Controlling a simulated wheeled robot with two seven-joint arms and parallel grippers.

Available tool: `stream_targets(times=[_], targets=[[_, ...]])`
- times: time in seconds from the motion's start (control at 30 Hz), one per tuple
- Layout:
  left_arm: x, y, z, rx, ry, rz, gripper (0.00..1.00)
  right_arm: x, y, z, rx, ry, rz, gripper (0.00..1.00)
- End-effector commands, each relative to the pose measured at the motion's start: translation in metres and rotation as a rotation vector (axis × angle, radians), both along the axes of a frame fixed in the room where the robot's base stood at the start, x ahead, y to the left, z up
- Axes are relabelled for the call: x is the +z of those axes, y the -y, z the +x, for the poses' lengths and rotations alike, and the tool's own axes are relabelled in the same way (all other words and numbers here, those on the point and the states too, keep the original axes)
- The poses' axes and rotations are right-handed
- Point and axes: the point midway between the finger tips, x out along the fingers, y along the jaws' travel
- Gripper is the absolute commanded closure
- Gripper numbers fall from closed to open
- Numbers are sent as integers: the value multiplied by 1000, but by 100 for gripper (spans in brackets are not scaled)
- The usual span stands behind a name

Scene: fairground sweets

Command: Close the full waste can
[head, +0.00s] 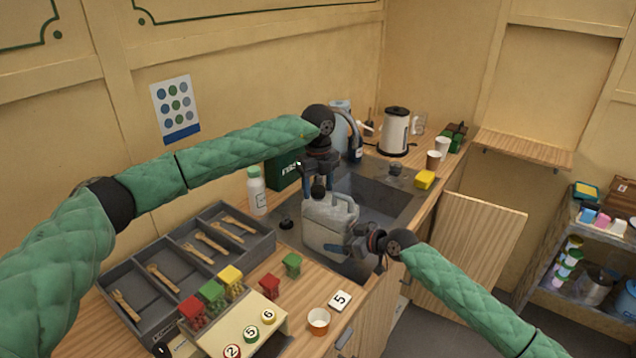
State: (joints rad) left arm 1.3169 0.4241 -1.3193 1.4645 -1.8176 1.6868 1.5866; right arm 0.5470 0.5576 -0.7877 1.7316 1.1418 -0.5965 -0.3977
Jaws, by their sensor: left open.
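The waste can is a pale grey jerrycan (322,226) with a moulded handle, standing upright at the front of the sink area. The can's level inside is hidden.
A small black round piece (287,224) lies left of the can, near a white bottle (257,192).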

Motion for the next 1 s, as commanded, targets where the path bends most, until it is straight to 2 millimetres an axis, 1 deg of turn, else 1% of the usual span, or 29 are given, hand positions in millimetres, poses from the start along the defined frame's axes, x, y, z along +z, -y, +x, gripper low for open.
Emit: stream_targets(times=[0.07,0.17,0.3,0.47,0.57,0.67,1.0], targets=[[0,0,0,0,0,0,43,-1,0,0,1,-2,0,82],[0,0,0,0,0,0,61,-1,0,0,1,-2,0,82],[0,0,0,0,0,0,88,-1,0,0,1,-2,0,82],[0,0,0,-4,0,0,89,-1,0,0,1,-2,0,82],[1,0,0,-49,0,0,89,-1,0,0,1,-2,0,82],[1,0,0,-158,0,0,89,-1,0,0,1,-2,0,82],[0,0,0,-658,1,0,89,-1,0,-1,1,-1,-1,82]])
